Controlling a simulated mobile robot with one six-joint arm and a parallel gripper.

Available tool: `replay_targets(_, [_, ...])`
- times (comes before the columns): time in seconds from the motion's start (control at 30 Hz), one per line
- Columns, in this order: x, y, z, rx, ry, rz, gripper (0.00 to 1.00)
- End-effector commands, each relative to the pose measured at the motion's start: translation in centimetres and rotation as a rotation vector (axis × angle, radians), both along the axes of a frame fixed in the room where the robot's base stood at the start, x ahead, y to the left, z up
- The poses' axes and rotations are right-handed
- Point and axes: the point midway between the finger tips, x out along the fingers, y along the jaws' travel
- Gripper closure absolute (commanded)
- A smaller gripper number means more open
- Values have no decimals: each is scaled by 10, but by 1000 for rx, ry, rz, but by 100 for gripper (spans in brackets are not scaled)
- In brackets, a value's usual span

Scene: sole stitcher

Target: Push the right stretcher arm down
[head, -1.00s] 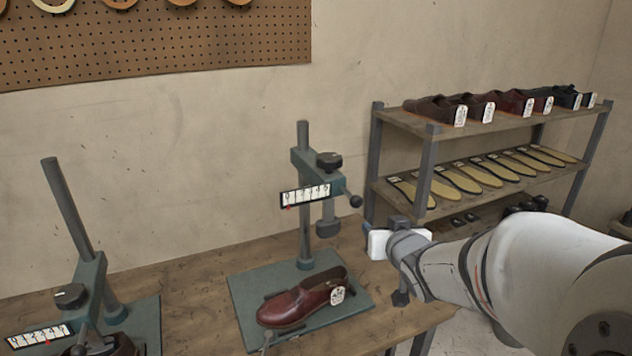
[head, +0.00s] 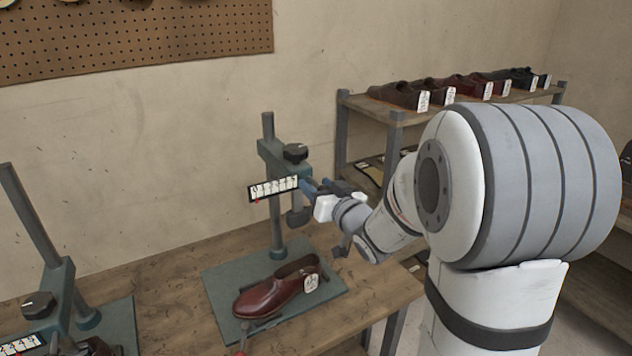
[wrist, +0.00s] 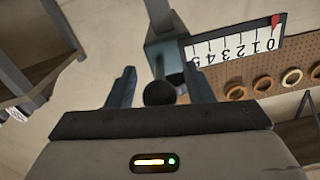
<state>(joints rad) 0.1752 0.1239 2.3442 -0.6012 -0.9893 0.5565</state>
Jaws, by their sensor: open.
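The right stretcher (head: 277,231) is a green-grey post with a head, a black knob (head: 295,152) on top and a numbered scale (head: 273,188). The scale also shows upside down in the wrist view (wrist: 236,45), its red marker near 0. My gripper (head: 318,186) is at the right side of the stretcher head. In the wrist view its two fingers (wrist: 160,88) are apart. The dark round ball end of the stretcher arm (wrist: 159,93) lies between them, with no clear contact. In the head view my gripper hides most of this arm.
A dark red shoe (head: 268,297) with a white tag sits on the stretcher's base plate (head: 222,277). A second stretcher (head: 62,290) stands at the left of the bench (head: 165,270). A shelf (head: 368,110) with shoes stands behind my arm.

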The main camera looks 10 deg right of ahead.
Motion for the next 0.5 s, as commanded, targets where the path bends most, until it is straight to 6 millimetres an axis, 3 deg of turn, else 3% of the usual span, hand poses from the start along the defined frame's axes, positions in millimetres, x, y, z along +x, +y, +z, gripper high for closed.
replay_targets(0.4, [11,3,0,0,0,-2,53])
replay_targets(0.5, [11,3,0,0,0,-2,60])
